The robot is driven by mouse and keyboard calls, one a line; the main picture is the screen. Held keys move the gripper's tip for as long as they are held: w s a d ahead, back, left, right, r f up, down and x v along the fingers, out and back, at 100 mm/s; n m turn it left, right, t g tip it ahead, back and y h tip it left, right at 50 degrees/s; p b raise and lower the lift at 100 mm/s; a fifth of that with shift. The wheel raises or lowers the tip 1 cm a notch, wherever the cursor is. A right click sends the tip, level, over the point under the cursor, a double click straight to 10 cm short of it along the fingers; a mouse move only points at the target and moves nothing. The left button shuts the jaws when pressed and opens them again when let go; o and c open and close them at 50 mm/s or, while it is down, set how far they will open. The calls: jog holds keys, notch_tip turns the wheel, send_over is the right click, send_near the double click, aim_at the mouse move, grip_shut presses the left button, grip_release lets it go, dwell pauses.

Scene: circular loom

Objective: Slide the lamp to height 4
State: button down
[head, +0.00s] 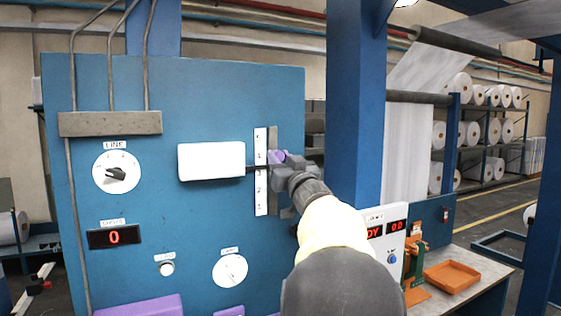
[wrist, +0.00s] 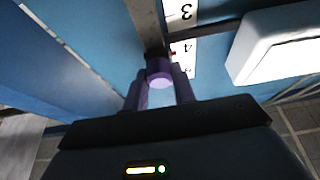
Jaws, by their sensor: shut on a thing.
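The lamp (head: 211,161) is a white box on the blue panel, joined by a dark arm to a slider on a vertical grey rail (head: 273,205). It also shows as a white block in the wrist view (wrist: 280,45). A white number scale (head: 261,200) runs beside the rail. In the wrist view the scale (wrist: 182,12) reads 3 and 4, and a small red mark lies beside the 4. In the head view my gripper (head: 284,165) partly hides the knob and rail.
The blue panel (head: 70,85) also carries a dial (head: 117,172), a red display reading 0 (head: 114,237), a button (head: 167,268) and a gauge (head: 230,271). A blue post (head: 356,100) stands right of the panel. An orange tray (head: 452,276) lies on a bench.

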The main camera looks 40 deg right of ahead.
jog(key=c, duration=1.1)
grip_release()
jog(key=shift+c, duration=0.2)
jog(key=shift+s+a+f+b, duration=0.1)
jog(key=shift+s+f+b, duration=0.25)
jog(key=shift+s+b, duration=0.1)
jog(key=b+v, duration=0.7)
jog(key=v, duration=0.9)
jog(key=shift+s+r, duration=0.15)
jog(key=shift+s, duration=0.1)
